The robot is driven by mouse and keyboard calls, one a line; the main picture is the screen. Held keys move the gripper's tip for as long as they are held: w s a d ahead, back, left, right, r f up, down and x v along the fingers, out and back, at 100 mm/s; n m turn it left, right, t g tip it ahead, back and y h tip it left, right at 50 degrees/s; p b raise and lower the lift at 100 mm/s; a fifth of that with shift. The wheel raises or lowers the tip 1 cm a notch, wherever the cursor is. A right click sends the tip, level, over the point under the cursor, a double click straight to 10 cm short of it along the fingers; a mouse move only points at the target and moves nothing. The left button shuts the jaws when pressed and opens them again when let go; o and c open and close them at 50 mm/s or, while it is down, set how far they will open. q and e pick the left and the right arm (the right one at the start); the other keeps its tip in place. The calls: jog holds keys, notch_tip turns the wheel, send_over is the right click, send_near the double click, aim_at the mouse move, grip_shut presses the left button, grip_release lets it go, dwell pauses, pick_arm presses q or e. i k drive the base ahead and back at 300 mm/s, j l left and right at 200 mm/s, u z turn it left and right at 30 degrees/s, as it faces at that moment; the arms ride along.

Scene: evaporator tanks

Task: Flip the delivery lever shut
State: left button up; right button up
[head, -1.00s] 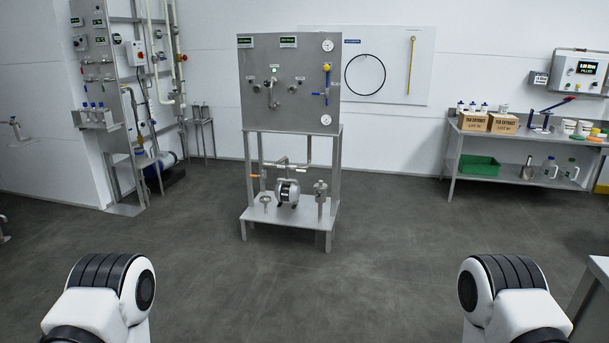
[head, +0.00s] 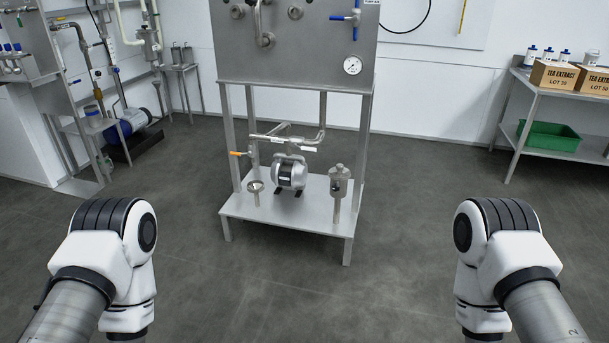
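A steel stand (head: 285,215) carries a grey panel (head: 310,60) and, on its lower shelf, a pump (head: 289,172) with pipework. A small orange lever (head: 238,153) sticks out to the left from the pipe beside the pump. A blue lever (head: 347,18) sits on a vertical blue fitting at the panel's upper right. No readable label tells me which one is the delivery lever. Links of both my arms show at the lower left and lower right, well short of the stand. Neither gripper is in view.
A gauge (head: 352,66) sits low on the panel. A funnel-like fitting (head: 255,188) and a small canister (head: 338,188) stand on the shelf. A workbench (head: 565,88) with boxes and a green bin (head: 549,136) is at right. The floor (head: 300,300) before the stand is clear.

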aim_at(294, 145)
jog(key=i+j+u, duration=0.2)
jog(key=i, duration=0.35)
jog(key=i+j+u, duration=0.15)
jog(key=i+j, duration=0.15)
jog(key=i, duration=0.25)
jog(key=i+j+u, duration=0.2)
jog(key=i, duration=0.35)
jog(key=l, duration=0.1)
